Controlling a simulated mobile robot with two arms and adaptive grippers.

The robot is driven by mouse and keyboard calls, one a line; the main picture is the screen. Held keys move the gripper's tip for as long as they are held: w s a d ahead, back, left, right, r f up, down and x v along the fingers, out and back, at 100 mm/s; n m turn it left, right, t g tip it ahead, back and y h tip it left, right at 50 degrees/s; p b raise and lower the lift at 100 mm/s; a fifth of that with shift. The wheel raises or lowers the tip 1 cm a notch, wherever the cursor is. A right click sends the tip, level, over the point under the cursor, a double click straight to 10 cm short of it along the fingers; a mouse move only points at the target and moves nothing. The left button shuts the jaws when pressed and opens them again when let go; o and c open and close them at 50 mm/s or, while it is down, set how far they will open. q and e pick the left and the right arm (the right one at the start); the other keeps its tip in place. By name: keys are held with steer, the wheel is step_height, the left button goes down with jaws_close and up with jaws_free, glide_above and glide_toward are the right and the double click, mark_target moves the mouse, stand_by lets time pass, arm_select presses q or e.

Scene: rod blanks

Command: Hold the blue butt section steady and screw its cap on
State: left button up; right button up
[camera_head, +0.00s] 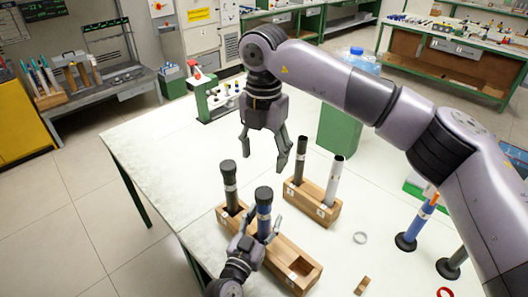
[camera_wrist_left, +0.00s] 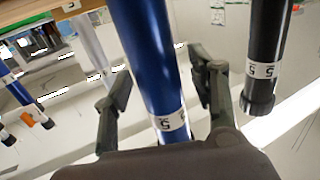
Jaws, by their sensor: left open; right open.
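The blue butt section (camera_head: 264,222) stands upright in a wooden block (camera_head: 310,275) near the table's front left edge. A dark end piece (camera_head: 263,194) tops it; I cannot tell whether this is a separate cap. My left gripper (camera_head: 258,237) is open around the blue section low down, and its lower end is hidden. In the left wrist view the blue section (camera_wrist_left: 150,60) with a white numbered band passes between the open fingers, which look apart from it. My right gripper (camera_head: 263,153) is open and empty, pointing down above the table, behind the blue section.
A black section (camera_head: 230,182) stands in the same block, left of the blue one. A second block (camera_head: 318,212) holds a dark and a pale tube. A loose ring (camera_head: 360,238) and an orange-tipped blue rod on a stand (camera_head: 420,218) are to the right.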

arm_select(q)
steer(key=v, duration=1.2)
stand_by(0.5)
